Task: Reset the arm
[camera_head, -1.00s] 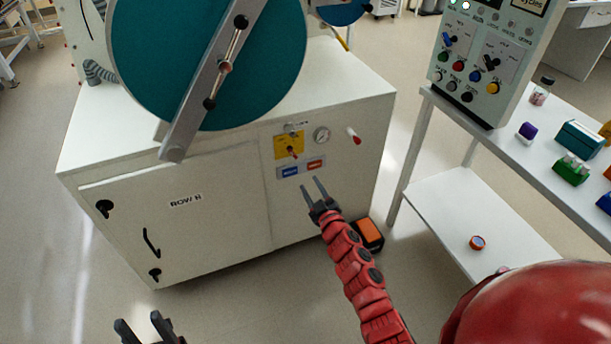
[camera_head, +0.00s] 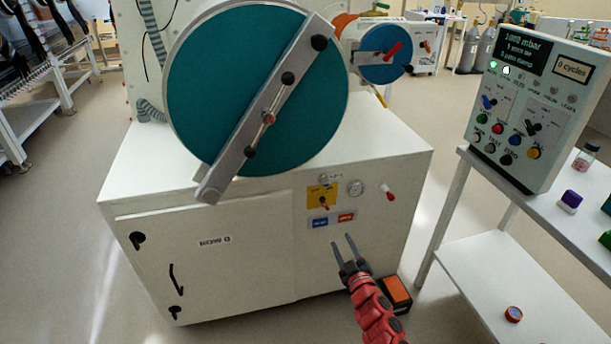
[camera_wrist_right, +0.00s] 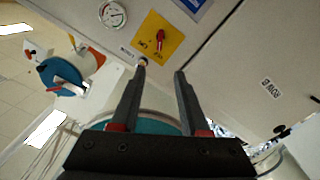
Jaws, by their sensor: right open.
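In the head view the yellow plate (camera_head: 318,192) and the gauge (camera_head: 355,188) sit above the gripper. My left gripper is out of the head view.
A large teal round door (camera_head: 215,90) with a grey bar tops the white cabinet (camera_head: 260,255). A smaller teal door (camera_head: 372,62) is behind it. A control panel (camera_head: 525,110) stands on a shelf at right. A black and orange box (camera_head: 397,291) sits on the floor.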

